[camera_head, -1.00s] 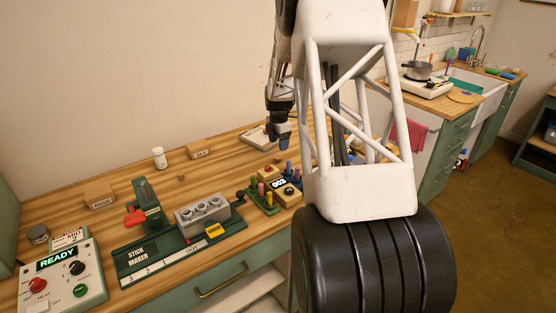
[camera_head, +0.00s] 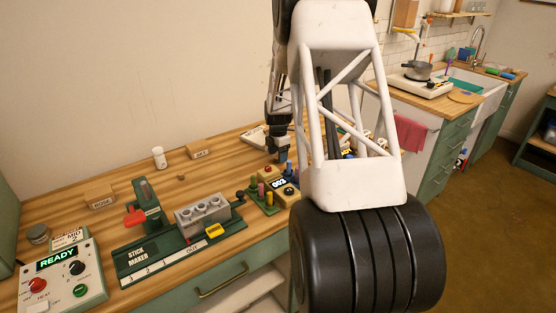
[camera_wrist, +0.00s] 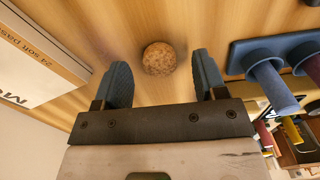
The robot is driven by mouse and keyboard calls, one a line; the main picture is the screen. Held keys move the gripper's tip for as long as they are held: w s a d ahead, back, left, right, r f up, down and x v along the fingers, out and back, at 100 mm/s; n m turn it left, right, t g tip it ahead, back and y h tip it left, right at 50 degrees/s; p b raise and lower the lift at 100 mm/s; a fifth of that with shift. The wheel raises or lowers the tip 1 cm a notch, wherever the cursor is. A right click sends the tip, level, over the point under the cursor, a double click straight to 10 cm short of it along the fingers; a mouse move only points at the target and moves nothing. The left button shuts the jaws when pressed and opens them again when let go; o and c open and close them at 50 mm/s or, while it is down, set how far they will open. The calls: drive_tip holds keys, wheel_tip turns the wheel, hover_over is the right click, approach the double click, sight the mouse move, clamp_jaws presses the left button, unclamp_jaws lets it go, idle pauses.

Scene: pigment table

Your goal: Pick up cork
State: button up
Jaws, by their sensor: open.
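The cork (camera_wrist: 158,58) is a round, speckled brown piece on the wooden table in the wrist view. It lies between and slightly beyond the two blue fingertips of my gripper (camera_wrist: 161,80), with a gap on each side. My gripper is open and empty. In the head view my gripper (camera_head: 281,156) points down over the table, near the back of the stick rack. I cannot make out the cork in the head view.
A box with printed text (camera_wrist: 40,55) lies left of the fingers. A blue rack with upright sticks (camera_wrist: 265,80) stands close on the right. The stick maker (camera_head: 180,235) and a control box reading READY (camera_head: 62,275) stand further left in the head view.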

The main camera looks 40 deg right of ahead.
drive_tip(key=shift+f, duration=0.7)
drive_tip(key=shift+c, duration=0.3)
drive_tip(key=c, duration=1)
